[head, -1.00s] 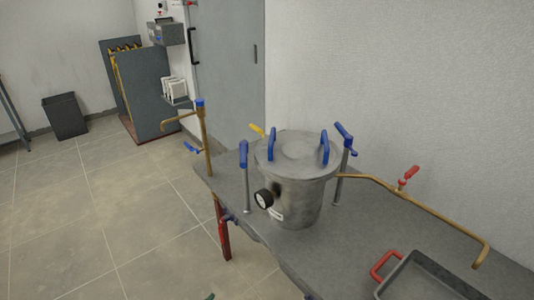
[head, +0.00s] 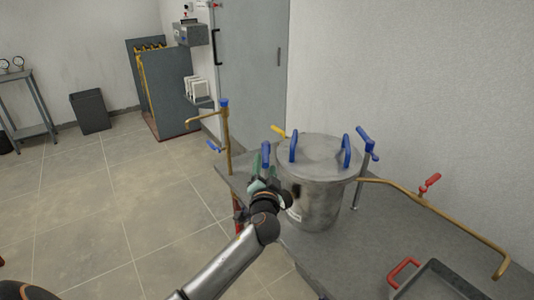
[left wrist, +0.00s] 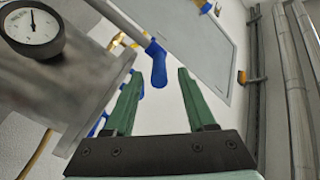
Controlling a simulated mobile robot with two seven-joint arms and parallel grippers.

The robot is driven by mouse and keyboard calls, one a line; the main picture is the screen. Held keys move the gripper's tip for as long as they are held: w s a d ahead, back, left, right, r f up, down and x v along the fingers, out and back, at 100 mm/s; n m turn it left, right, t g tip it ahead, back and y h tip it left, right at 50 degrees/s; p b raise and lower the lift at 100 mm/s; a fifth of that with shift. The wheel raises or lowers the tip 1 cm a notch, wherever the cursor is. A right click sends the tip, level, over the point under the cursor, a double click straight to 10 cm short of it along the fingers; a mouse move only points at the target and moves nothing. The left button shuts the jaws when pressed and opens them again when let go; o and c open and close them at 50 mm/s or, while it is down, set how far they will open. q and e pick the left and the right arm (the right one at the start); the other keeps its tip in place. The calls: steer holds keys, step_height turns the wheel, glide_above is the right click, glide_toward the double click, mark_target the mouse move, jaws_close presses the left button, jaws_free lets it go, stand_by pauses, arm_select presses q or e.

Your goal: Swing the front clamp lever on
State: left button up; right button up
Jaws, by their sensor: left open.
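The front clamp lever (head: 265,153) is a blue handle on a grey post at the left side of the steel pot (head: 322,195). It points upward in the head view. My left gripper (head: 261,184) is just below and in front of it, hiding the post. In the left wrist view, its two green fingers (left wrist: 157,76) are spread apart. The blue lever (left wrist: 158,64) shows in the gap between the fingertips, apparently untouched; its depth is hard to tell. A second blue clamp lever (head: 366,137) stands at the pot's far right. My right gripper is not in view.
A pressure gauge (left wrist: 33,24) juts from the pot close to my left gripper. A brass pipe with a blue valve (head: 226,125) rises at the table's left end. A brass pipe with a red valve (head: 431,182) and a red-handled tray (head: 440,281) lie right.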

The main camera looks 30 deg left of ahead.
mark_target(266, 155)
arm_select(q)
steer(key=x, duration=0.6)
steer(key=shift+w, duration=0.25)
jaws_close()
steer(key=shift+f, duration=0.1)
stand_by(1.1)
